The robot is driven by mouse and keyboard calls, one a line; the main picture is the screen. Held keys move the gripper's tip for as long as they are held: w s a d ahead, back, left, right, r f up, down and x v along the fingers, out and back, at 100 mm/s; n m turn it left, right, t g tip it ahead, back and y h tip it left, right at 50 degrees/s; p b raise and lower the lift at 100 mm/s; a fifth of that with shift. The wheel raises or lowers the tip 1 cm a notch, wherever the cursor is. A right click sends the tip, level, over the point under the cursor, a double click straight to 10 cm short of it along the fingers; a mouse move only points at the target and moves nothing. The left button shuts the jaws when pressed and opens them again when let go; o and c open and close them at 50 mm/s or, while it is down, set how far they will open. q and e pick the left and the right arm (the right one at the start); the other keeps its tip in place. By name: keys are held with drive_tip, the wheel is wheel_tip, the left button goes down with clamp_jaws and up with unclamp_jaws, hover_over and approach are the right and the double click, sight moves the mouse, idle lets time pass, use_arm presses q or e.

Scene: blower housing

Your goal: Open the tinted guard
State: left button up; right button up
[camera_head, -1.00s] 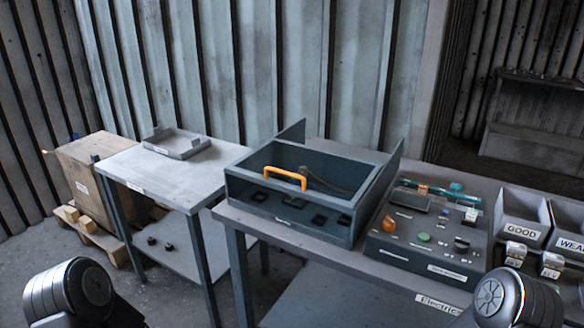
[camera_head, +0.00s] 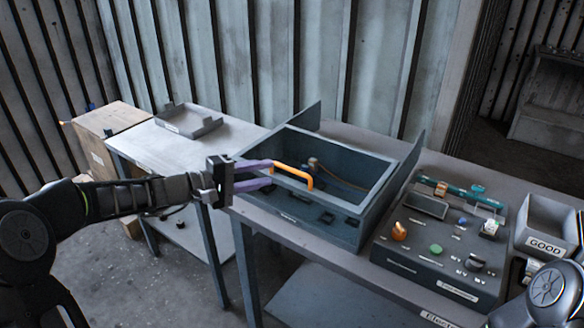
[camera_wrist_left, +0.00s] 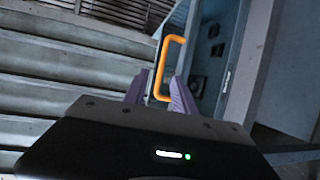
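The guard looks closed. My left gripper (camera_head: 272,173) is open, its two purple fingers apart and pointing at the handle's left end. In the left wrist view the gripper (camera_wrist_left: 160,82) has the handle's near part between its fingertips; I cannot tell if they touch. My right gripper is out of view.
A control panel (camera_head: 428,255) with knobs and buttons sits right of the housing. A bin labelled GOOD (camera_head: 546,244) is farther right. A side table (camera_head: 235,133) with a shallow grey tray (camera_head: 190,121) stands at left, beside a wooden crate (camera_head: 110,120).

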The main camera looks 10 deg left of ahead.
sight(287, 170)
use_arm(q)
drive_tip(key=shift+w+d+f, duration=0.1)
drive_tip(key=shift+w+f, duration=0.05)
drive_tip(key=p+x, duration=0.2)
drive_tip(key=x, duration=0.5)
drive_tip(key=shift+w+d+f, duration=0.15)
drive_tip(key=shift+w+d, duration=0.1)
drive_tip(key=shift+c, duration=0.3)
clamp_jaws()
idle(0.9)
